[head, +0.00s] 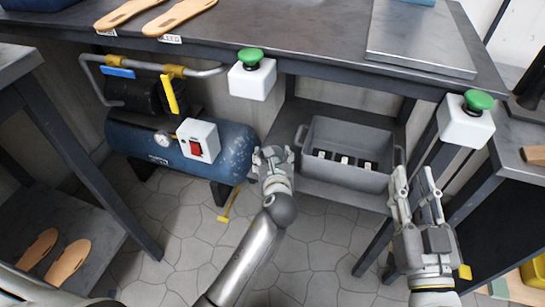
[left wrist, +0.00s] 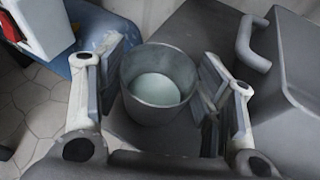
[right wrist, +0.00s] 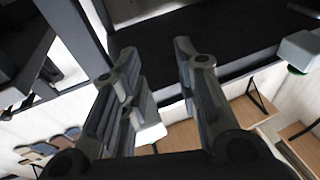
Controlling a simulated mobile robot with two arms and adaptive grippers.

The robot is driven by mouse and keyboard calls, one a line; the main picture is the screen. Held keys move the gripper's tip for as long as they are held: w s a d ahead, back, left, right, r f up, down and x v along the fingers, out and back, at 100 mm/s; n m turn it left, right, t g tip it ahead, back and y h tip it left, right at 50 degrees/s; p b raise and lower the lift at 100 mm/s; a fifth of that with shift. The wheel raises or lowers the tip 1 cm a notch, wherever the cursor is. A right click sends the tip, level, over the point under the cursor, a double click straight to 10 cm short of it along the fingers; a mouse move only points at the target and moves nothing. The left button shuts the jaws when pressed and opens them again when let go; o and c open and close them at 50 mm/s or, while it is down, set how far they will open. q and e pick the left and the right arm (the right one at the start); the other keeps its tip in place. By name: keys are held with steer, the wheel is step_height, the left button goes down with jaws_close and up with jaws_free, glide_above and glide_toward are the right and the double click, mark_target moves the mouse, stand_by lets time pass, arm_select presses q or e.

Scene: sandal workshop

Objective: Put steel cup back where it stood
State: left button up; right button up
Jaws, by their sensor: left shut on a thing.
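The steel cup (left wrist: 158,88) is grey and round, with a pale inside bottom. It is upright between the two fingers of my left gripper (left wrist: 163,92) in the left wrist view. My left gripper (head: 273,157) is shut on it, at the left end of the lower shelf (head: 325,192) in the head view. The gripper hides the cup there. I cannot tell whether the cup's base touches the shelf. My right gripper (head: 417,183) is open and empty, to the right of the shelf, and its spread fingers also show in the right wrist view (right wrist: 155,62).
A grey crate (head: 345,176) with handles stands on the lower shelf, just right of the left gripper. A blue compressor tank (head: 235,150) with a white switch box (head: 198,139) is close on the left. The workbench (head: 300,42) is above, with green-button boxes (head: 252,80) on its front edge.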

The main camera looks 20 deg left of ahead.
arm_select(q)
steer(key=o, duration=1)
steer(key=shift+o, duration=0.2)
